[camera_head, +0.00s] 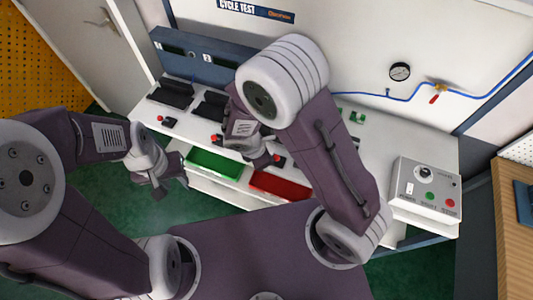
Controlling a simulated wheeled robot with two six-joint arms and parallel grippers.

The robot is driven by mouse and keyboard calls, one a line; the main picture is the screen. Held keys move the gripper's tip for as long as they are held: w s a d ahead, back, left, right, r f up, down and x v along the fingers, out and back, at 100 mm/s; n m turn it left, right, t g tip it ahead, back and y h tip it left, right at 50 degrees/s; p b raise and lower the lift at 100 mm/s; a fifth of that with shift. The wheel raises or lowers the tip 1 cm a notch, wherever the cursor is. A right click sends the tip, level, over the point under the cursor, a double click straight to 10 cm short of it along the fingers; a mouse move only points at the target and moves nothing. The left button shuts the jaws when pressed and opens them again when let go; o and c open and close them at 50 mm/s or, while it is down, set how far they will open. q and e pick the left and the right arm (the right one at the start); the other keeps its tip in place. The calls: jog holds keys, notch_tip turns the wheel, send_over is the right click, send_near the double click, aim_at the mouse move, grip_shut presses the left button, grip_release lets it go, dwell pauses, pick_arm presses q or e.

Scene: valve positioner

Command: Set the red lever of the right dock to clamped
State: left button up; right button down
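Small red levers on black bases stand along the front of the white bench: one at the left (160,118), one in the middle (214,138) and one farther right (278,160). Two black docks, a left one (171,94) and another (210,105), show behind them. My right arm covers the bench to their right, so I cannot tell which lever belongs to the right dock, or its setting. My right gripper (263,160) is over the bench front, close beside the rightmost red lever; its fingers are too small to read. My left gripper (171,188) is open and empty, in front of the bench.
A green tray (214,164) and a red tray (281,186) sit at the bench front. A control box (425,192) with buttons stands at the right. A gauge (399,72) and blue air line with red-handled valve (437,92) are on the back wall.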

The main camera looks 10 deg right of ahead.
jog(key=w+d+r+g+y+p, duration=0.2)
jog(key=p, duration=1.1)
jog(key=shift+w+r+g, duration=0.15)
jog(key=shift+w+g, duration=0.05)
jog(key=shift+g, duration=0.2)
jog(key=shift+w+f+b, duration=0.15)
jog(key=shift+f+b, duration=0.35)
jog(key=shift+f, duration=0.15)
jog(key=shift+a+r+p, duration=0.15)
jog(key=shift+r+p, duration=0.2)
jog(key=shift+r, duration=0.05)
jog(key=shift+r+p, duration=0.4)
jog(key=shift+r, duration=0.05)
